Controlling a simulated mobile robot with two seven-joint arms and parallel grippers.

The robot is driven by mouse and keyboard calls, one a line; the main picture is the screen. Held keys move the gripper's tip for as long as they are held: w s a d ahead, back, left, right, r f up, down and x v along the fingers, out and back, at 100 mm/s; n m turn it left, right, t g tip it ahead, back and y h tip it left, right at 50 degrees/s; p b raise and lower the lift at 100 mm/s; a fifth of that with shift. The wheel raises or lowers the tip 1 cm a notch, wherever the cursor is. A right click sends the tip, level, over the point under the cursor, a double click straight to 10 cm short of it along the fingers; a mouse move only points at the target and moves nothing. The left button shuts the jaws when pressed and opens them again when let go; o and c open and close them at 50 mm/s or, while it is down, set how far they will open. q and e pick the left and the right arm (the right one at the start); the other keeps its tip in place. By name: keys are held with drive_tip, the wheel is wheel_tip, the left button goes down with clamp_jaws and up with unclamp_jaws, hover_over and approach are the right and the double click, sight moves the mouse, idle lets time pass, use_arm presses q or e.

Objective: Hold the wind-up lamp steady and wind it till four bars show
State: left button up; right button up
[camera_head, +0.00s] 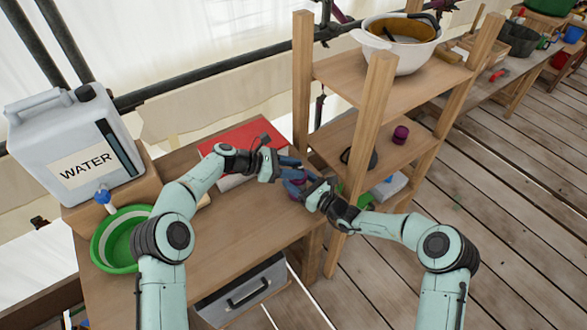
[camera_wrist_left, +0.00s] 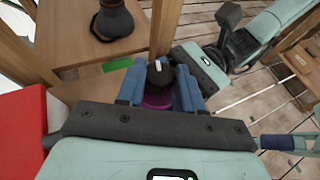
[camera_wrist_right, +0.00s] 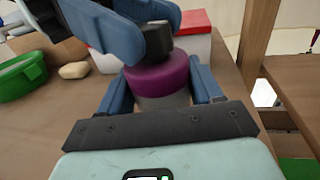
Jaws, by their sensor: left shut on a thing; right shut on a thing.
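The wind-up lamp (camera_head: 297,190) stands near the right end of the wooden workbench, mostly hidden by my grippers. The right wrist view shows its purple band (camera_wrist_right: 158,78), grey lower body (camera_wrist_right: 165,101) and black top knob (camera_wrist_right: 157,44). My right gripper (camera_head: 306,190) is shut on the lamp's body from the side. My left gripper (camera_head: 288,168) reaches in from the left at the lamp's top, its blue fingers on either side of the black knob (camera_wrist_left: 160,74). It is shut on the knob. I cannot see any charge bars.
A wooden shelf unit (camera_head: 382,95) stands close at the right, with a white pot (camera_head: 388,57) on top and a purple item (camera_head: 400,134) lower down. A red-topped box (camera_head: 238,138) sits behind. A water jug (camera_head: 55,120) and green basin (camera_head: 106,247) are left. The bench front is clear.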

use_arm(q)
drive_tip(key=shift+w+r+m+g, duration=0.1)
drive_tip(key=shift+w+m+g, duration=0.1)
drive_tip(key=shift+m+g, duration=0.35)
drive_tip(key=shift+s+m+g, duration=0.1)
drive_tip(key=shift+m+g, duration=0.15)
drive_tip(key=shift+g, duration=0.2)
drive_tip(key=o, duration=1)
drive_tip(key=shift+o, duration=0.2)
drive_tip(key=shift+a, duration=0.1)
drive_tip(key=v, duration=0.7)
drive_tip(key=shift+a, duration=0.25)
drive_tip(key=shift+s, duration=0.1)
